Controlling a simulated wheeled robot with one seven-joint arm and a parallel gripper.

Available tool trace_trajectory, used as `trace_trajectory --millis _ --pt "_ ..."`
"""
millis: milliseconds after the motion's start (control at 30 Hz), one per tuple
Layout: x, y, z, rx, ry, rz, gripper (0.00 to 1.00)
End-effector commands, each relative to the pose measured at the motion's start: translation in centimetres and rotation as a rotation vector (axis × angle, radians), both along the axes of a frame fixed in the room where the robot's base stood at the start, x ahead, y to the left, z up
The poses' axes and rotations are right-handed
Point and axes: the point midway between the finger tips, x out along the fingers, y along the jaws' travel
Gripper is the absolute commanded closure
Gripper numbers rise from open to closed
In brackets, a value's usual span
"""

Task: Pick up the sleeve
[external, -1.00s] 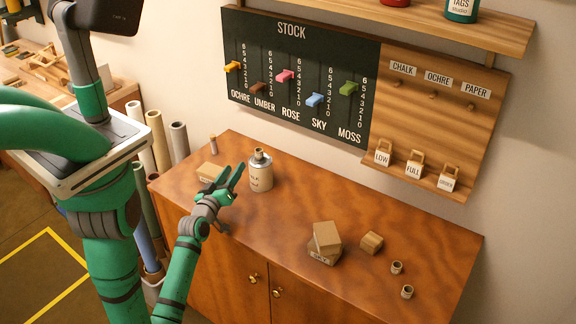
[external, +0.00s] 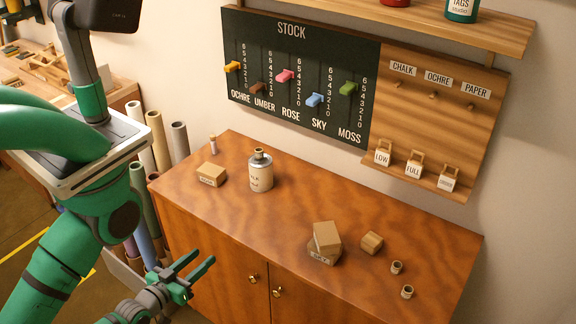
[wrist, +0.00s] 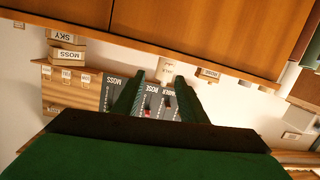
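Two short hollow cylinders, a small ring (external: 397,267) and a second ring (external: 407,291), stand at the right front of the cabinet top; either may be the sleeve, but I cannot tell. A pale labelled bottle (external: 261,176) with a dark neck stands upright at the left of the top. My gripper (external: 205,256) is in front of the cabinet, below its top edge, fingers spread and empty, well apart from the rings. In the upside-down wrist view, my open gripper (wrist: 158,84) has nothing between its fingers, and the rings cannot be made out.
The wooden cabinet top (external: 290,218) is bare in the middle. A labelled box (external: 211,175) and a small vial (external: 213,144) are at its left. Two stacked boxes (external: 326,236) and a wooden block (external: 371,242) are at its right. A stock board (external: 300,70) hangs behind.

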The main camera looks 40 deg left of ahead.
Motion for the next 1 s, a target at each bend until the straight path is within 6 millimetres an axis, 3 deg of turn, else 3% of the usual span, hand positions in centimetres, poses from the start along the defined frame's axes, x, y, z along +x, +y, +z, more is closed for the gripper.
trace_trajectory --millis 133,200,667,833,1000 --pt "-2.1 -0.6 -0.4 0.085 0.065 -0.078 0.61" --pt "-2.5 -0.7 -0.4 0.104 0.077 -0.094 0.57" --pt "-2.5 -0.8 -0.4 0.111 0.079 -0.099 0.57" --pt "-0.5 -2.3 0.8 0.063 0.004 -0.105 0.57" --pt "4.1 -6.3 4.4 -0.061 -0.180 -0.133 0.57"
